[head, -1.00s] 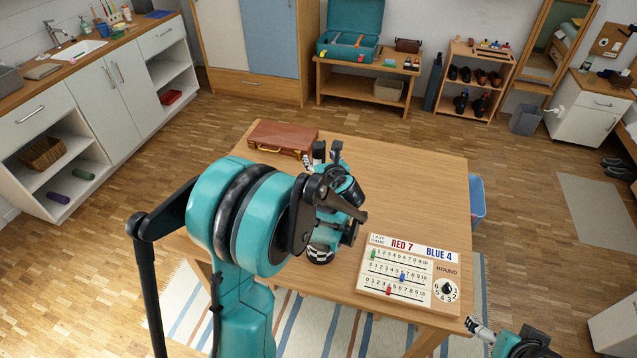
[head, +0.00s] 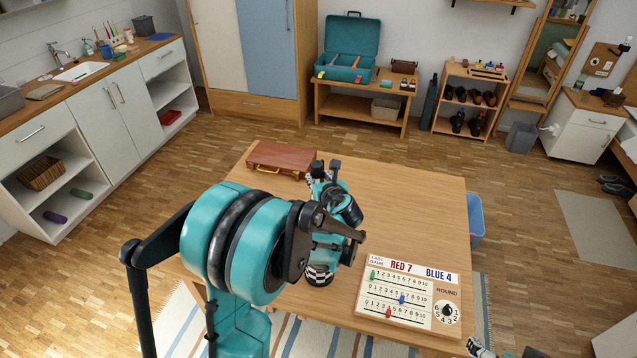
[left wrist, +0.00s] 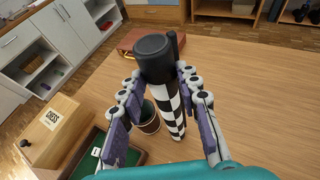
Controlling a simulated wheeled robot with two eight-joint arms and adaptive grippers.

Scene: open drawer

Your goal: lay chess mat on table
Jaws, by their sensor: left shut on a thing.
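The chess mat (left wrist: 171,103) is a rolled black-and-white checkered tube with a black end, seen in the left wrist view between the fingers of my left gripper (left wrist: 160,80). In the head view my left gripper (head: 337,205) is shut on the roll over the table (head: 410,195). Checkered bits of the mat (head: 319,277) show past the gripper and arm, which hide the rest. My right gripper (head: 478,348) shows only as a small part at the bottom edge; its jaws cannot be made out.
A brown case (head: 283,158) lies at the table's back left. A score board (head: 408,293) lies at the front right. The left wrist view shows a wooden chess box (left wrist: 52,132), a green-lined drawer or tray (left wrist: 85,152) and a dark round container (left wrist: 148,120). The table's right rear is clear.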

